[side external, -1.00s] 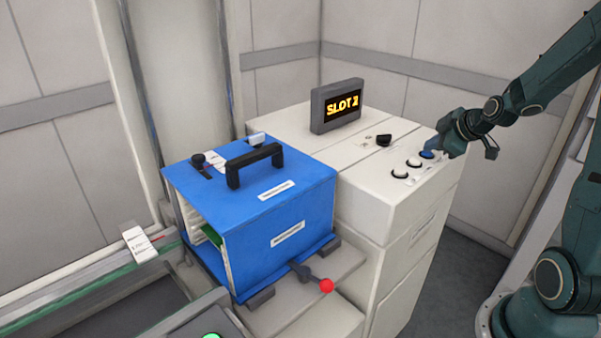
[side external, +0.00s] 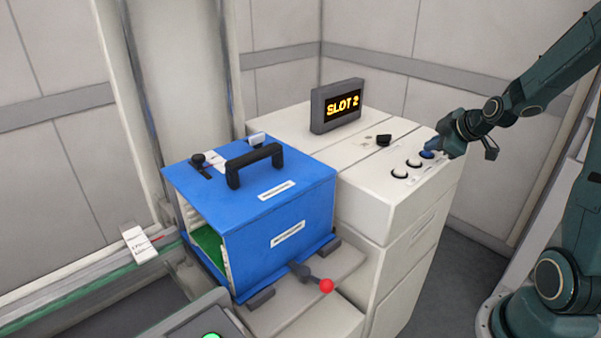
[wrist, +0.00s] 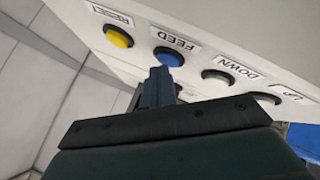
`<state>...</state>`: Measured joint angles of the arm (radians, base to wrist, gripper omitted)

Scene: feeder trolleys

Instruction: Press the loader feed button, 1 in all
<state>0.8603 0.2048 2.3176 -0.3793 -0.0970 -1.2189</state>
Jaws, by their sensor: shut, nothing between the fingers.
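The blue FEED button (wrist: 168,56) sits on the white loader panel between the yellow RESET button (wrist: 118,36) and the DOWN button (wrist: 219,80). It also shows as a blue spot in the side view (side external: 427,154). My gripper (wrist: 158,74) is shut and empty, its tips right at the lower edge of the blue button in the wrist view. In the side view my gripper (side external: 438,149) is at the panel's far end, close to the blue button. I cannot tell whether the tips touch it. The display (side external: 342,105) reads SLOT 2.
A blue magazine (side external: 285,205) with a black handle and a green board inside stands left of the loader cabinet (side external: 385,215). A lever with a red knob (side external: 326,286) sticks out below it. A black knob (side external: 384,140) stands on the cabinet top. The UP button (wrist: 267,98) lies beyond DOWN.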

